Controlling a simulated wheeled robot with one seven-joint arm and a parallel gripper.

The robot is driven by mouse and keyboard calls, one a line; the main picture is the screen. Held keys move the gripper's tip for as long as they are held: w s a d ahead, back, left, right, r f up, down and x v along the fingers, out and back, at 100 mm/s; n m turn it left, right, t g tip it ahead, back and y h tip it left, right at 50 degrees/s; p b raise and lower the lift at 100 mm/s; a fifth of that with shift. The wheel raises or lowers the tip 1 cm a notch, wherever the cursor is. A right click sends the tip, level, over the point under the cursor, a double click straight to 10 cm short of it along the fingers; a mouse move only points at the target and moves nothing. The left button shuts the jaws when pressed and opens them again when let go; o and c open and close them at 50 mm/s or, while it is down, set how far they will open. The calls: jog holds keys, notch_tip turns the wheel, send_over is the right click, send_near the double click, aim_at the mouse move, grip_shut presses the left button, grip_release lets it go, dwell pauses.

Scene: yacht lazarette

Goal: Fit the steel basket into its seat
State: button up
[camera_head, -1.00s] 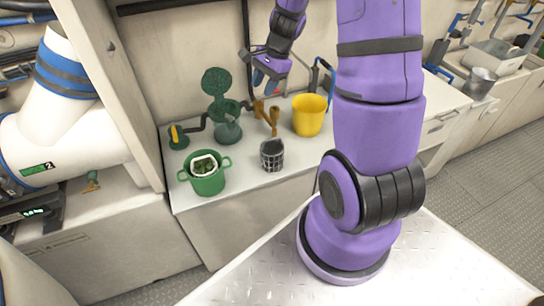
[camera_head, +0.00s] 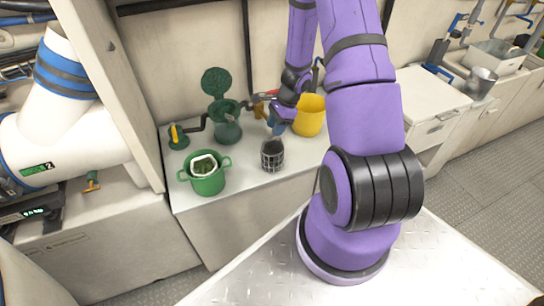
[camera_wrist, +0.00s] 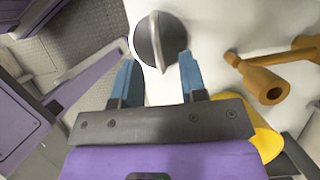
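The steel basket (camera_head: 272,155) is a small dark mesh cup standing upright on the white counter. In the wrist view it is the dark round thing (camera_wrist: 147,45) with a pale upright strip across its top. My gripper (camera_head: 277,128) is just above it, pointing down. The wrist view shows my two blue fingertips (camera_wrist: 160,75) apart, with the basket's top in line with the gap and nothing clamped. A green strainer housing (camera_head: 228,128) with its round perforated lid (camera_head: 215,82) raised stands behind and left of the basket; its inside is hardly visible.
A green two-handled pot (camera_head: 208,182) with a white-rimmed opening stands left of the basket. A yellow bucket (camera_head: 309,116) stands behind right, partly behind my arm. A mustard pipe fitting (camera_wrist: 265,75) lies close by. A yellow-handled valve (camera_head: 178,138) is at the back left.

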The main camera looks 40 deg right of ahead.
aim_at(272, 139)
jog(key=x, duration=0.4)
jog(key=shift+s+d+f, duration=0.2)
jog(key=shift+s+f, duration=0.1)
jog(key=shift+w+a+f, duration=0.1)
jog(key=shift+a+f, duration=0.15)
jog(key=shift+f, duration=0.25)
jog(key=shift+c, duration=0.5)
grip_shut()
